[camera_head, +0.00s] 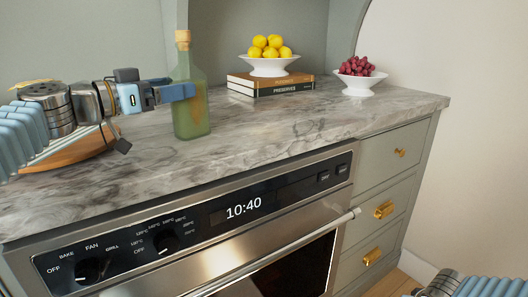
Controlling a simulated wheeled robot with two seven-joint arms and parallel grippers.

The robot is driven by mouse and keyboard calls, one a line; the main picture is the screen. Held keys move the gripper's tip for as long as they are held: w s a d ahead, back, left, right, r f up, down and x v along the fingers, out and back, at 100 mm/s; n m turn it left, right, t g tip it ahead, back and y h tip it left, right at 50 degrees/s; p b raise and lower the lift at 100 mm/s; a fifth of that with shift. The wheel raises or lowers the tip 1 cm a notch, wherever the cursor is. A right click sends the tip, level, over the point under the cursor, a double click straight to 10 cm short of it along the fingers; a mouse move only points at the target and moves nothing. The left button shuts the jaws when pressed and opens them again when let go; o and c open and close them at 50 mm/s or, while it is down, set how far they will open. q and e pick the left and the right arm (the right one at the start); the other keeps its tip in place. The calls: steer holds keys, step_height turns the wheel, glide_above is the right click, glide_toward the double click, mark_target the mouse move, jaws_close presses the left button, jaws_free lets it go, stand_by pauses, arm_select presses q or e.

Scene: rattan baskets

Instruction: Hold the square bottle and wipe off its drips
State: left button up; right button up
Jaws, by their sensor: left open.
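A green square bottle (191,121) with a cork stopper stands upright on the marble counter. Brownish streaks run down the right part of its front. My left gripper (186,91) comes in from the left at the upper body of the bottle, just below its shoulder. It is open, and a blue finger crosses in front of the glass. The other finger is hard to make out, and I cannot tell whether either finger touches the bottle. My right arm shows only at the bottom right corner, and its gripper is out of the picture. No wiping cloth is clearly visible.
A white bowl of lemons (268,67) stands on stacked books (270,90) at the back. A white bowl of red grapes (358,85) is to the right. The counter (290,125) right of the bottle is clear.

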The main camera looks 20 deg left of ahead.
arm_select(q)
steer(key=p+x, duration=0.1)
steer(key=x, duration=0.3)
steer(key=shift+w+d, duration=0.25)
steer(key=shift+w, duration=0.1)
steer(key=c, duration=1.6)
steer(key=shift+o, duration=0.2)
